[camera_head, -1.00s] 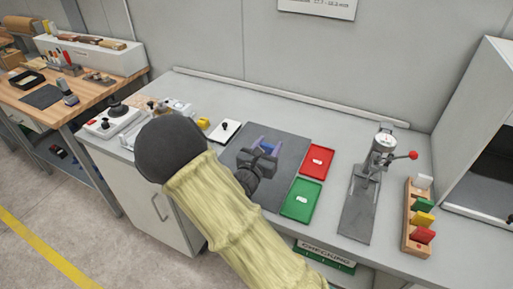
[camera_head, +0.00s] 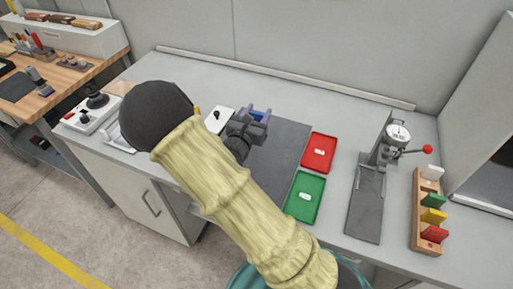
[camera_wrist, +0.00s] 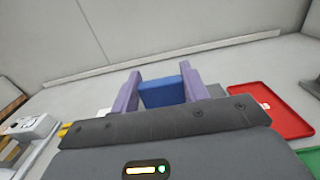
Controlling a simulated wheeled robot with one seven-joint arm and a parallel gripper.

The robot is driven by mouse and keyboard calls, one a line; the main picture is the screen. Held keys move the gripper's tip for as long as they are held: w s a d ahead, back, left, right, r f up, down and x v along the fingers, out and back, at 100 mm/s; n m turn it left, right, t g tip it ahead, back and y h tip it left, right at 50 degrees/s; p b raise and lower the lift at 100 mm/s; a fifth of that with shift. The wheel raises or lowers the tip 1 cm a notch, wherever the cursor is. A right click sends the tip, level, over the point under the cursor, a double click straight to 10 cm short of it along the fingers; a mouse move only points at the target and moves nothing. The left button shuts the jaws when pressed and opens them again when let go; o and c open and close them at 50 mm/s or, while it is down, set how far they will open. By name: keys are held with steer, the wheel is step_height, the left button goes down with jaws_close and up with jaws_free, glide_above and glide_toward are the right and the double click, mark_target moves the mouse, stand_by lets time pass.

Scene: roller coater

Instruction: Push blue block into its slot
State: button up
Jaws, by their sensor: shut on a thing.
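My gripper (camera_head: 258,113) is over the left part of the dark mat (camera_head: 285,155) on the bench. Its purple fingers are shut on a blue block, which shows between them in the wrist view (camera_wrist: 163,92). In the head view the block is mostly hidden between the fingers. A wooden rack (camera_head: 419,215) at the right holds white, green, yellow and red cards. I cannot tell which slot is the blue block's.
A red tray (camera_head: 319,151) and a green tray (camera_head: 304,197) lie right of the mat. A dial gauge stand (camera_head: 368,200) with a red-knobbed lever stands between the trays and the rack. A white cabinet wall closes the right side.

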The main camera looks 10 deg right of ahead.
steer(key=shift+f, duration=2.85)
steer(key=shift+f, duration=0.1)
steer(key=shift+f+p, duration=0.45)
steer(key=shift+f, duration=1.55)
steer(key=shift+f, duration=0.15)
steer(key=o, duration=1)
